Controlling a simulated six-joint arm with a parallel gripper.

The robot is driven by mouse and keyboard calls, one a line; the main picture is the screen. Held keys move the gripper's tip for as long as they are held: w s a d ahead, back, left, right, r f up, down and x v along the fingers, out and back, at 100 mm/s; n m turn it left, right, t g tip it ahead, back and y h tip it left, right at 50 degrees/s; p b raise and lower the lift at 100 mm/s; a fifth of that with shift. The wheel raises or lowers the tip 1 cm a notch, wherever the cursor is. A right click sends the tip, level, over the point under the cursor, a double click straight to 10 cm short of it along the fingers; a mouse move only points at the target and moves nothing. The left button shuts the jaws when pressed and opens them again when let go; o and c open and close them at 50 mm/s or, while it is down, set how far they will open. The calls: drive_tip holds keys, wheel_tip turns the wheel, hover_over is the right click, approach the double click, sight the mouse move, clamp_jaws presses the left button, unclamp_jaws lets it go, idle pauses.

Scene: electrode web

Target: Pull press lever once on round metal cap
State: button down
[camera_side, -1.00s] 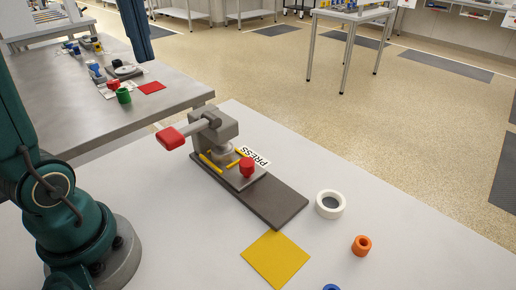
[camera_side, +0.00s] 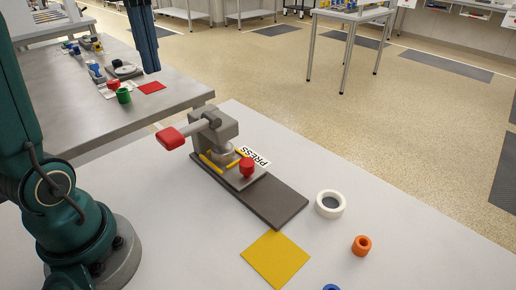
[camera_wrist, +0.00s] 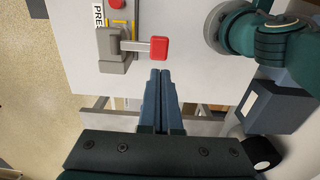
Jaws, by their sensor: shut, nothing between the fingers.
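The press (camera_side: 222,130) is a grey block on a long dark base plate, with a lever ending in a red handle (camera_side: 170,138) that sticks out to the left. A round metal cap (camera_side: 224,152) appears to sit under the press head between yellow rails; it is partly hidden. In the wrist view the red handle (camera_wrist: 159,48) lies just beyond the fingertips, with the lever running left to the press body (camera_wrist: 113,48). My gripper (camera_wrist: 160,73) is shut and empty, apart from the handle.
A red knob (camera_side: 246,167) stands on the press base. A yellow square (camera_side: 275,258), a white ring (camera_side: 330,204) and an orange ring (camera_side: 361,245) lie on the white table. A second grey table (camera_side: 130,75) with small parts stands behind on the left.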

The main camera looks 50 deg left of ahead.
sight(163, 137)
wheel_tip(163, 137, down, 12)
drive_tip(key=shift+r, duration=0.1)
idle(0.5)
idle(0.5)
drive_tip(key=shift+s+f, duration=0.2)
drive_tip(key=shift+f, duration=0.3)
drive_tip(key=shift+s+f, duration=0.2)
drive_tip(key=shift+f, duration=0.3)
wheel_tip(163, 137, down, 2)
drive_tip(key=shift+s+f, duration=0.15)
drive_tip(key=shift+w+f, duration=0.15)
drive_tip(key=shift+f, duration=0.7)
drive_tip(key=shift+w+f, duration=0.15)
drive_tip(key=shift+f, duration=0.85)
drive_tip(key=s+r, duration=0.9)
drive_tip(key=r, duration=0.2)
